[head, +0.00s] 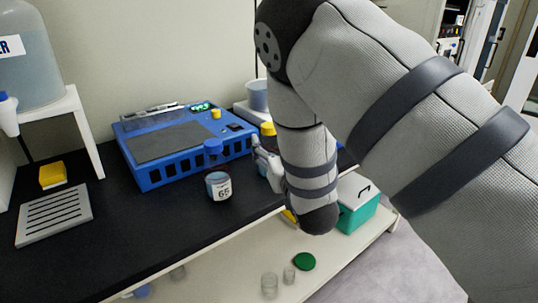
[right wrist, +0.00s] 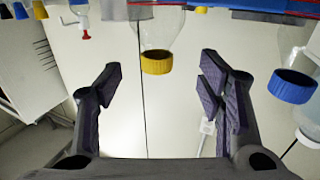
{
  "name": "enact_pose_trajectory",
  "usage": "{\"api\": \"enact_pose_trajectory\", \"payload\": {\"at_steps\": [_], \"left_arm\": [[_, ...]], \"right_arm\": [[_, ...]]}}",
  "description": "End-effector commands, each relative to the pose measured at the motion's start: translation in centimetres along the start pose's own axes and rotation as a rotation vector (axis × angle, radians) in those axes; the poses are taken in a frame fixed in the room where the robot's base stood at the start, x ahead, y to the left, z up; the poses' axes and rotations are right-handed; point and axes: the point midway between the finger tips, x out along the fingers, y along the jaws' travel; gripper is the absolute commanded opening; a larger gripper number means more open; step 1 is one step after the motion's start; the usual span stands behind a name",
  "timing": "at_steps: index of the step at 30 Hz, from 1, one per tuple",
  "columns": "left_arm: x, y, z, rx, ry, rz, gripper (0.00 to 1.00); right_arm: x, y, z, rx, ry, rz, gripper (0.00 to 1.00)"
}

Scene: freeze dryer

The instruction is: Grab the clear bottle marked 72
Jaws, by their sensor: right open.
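A clear bottle with a yellow cap (head: 268,129) stands beside the blue machine, mostly hidden behind my right gripper (head: 264,165). No 72 marking can be read in either view. In the right wrist view, this clear bottle (right wrist: 158,35) and its yellow cap (right wrist: 157,63) appear upside down between the spread fingers of my right gripper (right wrist: 160,80). The gripper is open and empty, and I see no finger touching the bottle. A second bottle, with a blue cap and marked 65 (head: 220,190), stands left of the gripper. My left gripper is not in view.
A blue machine (head: 158,174) stands behind the bottles on the black bench (head: 110,238). A grey slotted tray (head: 55,215) and a yellow block (head: 52,175) are at left. A teal box (head: 355,218) and a green lid (head: 305,261) lie on the lower shelf.

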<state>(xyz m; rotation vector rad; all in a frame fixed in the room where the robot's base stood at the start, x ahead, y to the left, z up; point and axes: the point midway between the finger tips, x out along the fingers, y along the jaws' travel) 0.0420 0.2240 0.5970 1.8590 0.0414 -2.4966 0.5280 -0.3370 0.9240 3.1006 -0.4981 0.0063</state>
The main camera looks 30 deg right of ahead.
Motion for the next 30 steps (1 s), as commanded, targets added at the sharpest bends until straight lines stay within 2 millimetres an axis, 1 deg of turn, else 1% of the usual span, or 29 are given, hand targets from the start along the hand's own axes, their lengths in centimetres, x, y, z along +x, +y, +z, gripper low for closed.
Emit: {"api": "enact_pose_trajectory", "payload": {"at_steps": [1, 5, 9, 12, 19, 20, 21, 23, 24, 26, 27, 30], "left_arm": [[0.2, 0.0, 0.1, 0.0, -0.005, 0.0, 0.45], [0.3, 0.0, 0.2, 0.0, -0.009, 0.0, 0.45], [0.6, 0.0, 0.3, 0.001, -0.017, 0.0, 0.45], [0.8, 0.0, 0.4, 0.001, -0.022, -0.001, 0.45], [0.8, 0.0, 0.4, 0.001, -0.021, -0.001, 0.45], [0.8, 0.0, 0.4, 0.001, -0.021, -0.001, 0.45], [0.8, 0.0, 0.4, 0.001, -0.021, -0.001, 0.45], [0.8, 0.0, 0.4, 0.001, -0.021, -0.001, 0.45], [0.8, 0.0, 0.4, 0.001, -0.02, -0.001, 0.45], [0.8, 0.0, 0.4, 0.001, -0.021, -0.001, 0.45], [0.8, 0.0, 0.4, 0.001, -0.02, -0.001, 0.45], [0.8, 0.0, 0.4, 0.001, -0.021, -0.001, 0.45]], "right_arm": [[0.7, 0.0, 0.2, 0.0, -0.001, 0.0, 0.62], [2.4, 0.1, 0.1, 0.0, -0.001, 0.001, 0.62], [5.2, 0.2, 0.1, -0.001, -0.003, -0.001, 0.62], [6.4, 0.3, 0.1, -0.001, -0.004, 0.0, 0.62], [6.7, 0.3, -0.1, 0.0, -0.003, 0.001, 0.62], [6.7, 0.3, -0.1, 0.0, -0.003, 0.001, 0.55], [6.7, 0.3, -0.1, 0.0, -0.003, 0.001, 0.46], [6.6, 0.2, -0.1, 0.0, -0.003, 0.001, 0.32], [6.6, 0.2, -0.1, 0.0, -0.003, 0.001, 0.23], [6.6, 0.2, -0.1, 0.0, -0.003, 0.001, 0.1], [6.6, 0.2, -0.1, -0.001, -0.004, 0.001, 0.0], [6.6, 0.3, -0.1, -0.001, -0.005, 0.001, 0.0]]}}
